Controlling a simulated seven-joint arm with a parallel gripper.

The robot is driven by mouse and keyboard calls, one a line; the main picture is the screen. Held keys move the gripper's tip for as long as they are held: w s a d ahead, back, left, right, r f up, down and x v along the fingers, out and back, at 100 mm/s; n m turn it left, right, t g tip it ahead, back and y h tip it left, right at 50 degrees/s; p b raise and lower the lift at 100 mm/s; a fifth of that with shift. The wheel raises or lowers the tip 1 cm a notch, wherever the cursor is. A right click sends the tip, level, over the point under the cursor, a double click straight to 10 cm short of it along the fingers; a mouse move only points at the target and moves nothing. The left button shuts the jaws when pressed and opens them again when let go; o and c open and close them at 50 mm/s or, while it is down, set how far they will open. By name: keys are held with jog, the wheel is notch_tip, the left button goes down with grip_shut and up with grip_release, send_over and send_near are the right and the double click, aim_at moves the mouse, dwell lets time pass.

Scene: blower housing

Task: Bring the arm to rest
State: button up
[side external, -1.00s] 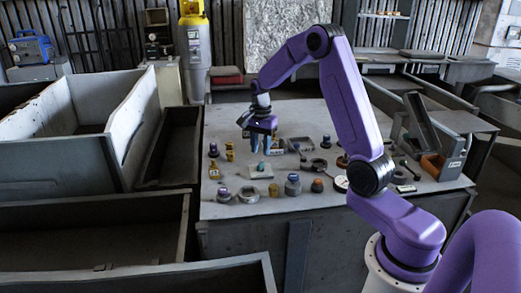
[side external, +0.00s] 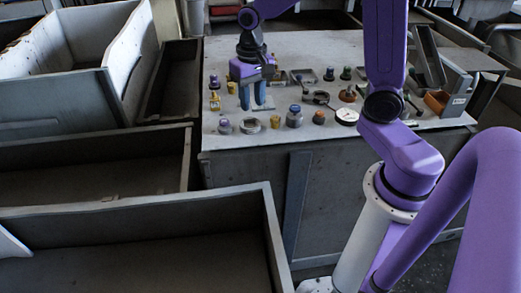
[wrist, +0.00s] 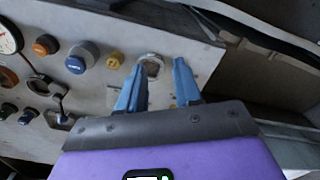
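My gripper (side external: 252,105) hangs fingers-down over the left part of the grey worktable (side external: 330,50). In the wrist view its two blue fingers (wrist: 159,66) stand apart with nothing held between them. A metal ring (wrist: 152,66) shows beyond the fingertips in that view. The ring also lies on the tabletop in the side view (side external: 249,125), in front of the gripper. Whether the fingertips clear the table, and by how much, is hard to tell. The upper bend of my arm is cut off by the picture's top edge.
Several small parts stand around the gripper, including a blue-topped jar (side external: 294,117), a yellow piece (side external: 275,121) and a round gauge (side external: 346,116). A grey box with an orange compartment (side external: 437,100) stands at right. Large open bins (side external: 90,160) lie left of the table.

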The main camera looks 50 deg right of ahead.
jog(key=s+a+n, duration=0.2)
jog(key=s+n, duration=0.6)
jog(key=s, duration=0.3)
jog(key=s+a+r+n, duration=0.1)
jog(key=s+a+n, duration=0.1)
jog(key=s+n, duration=0.6)
jog(key=s, duration=0.4)
jog(key=shift+s+r, duration=0.15)
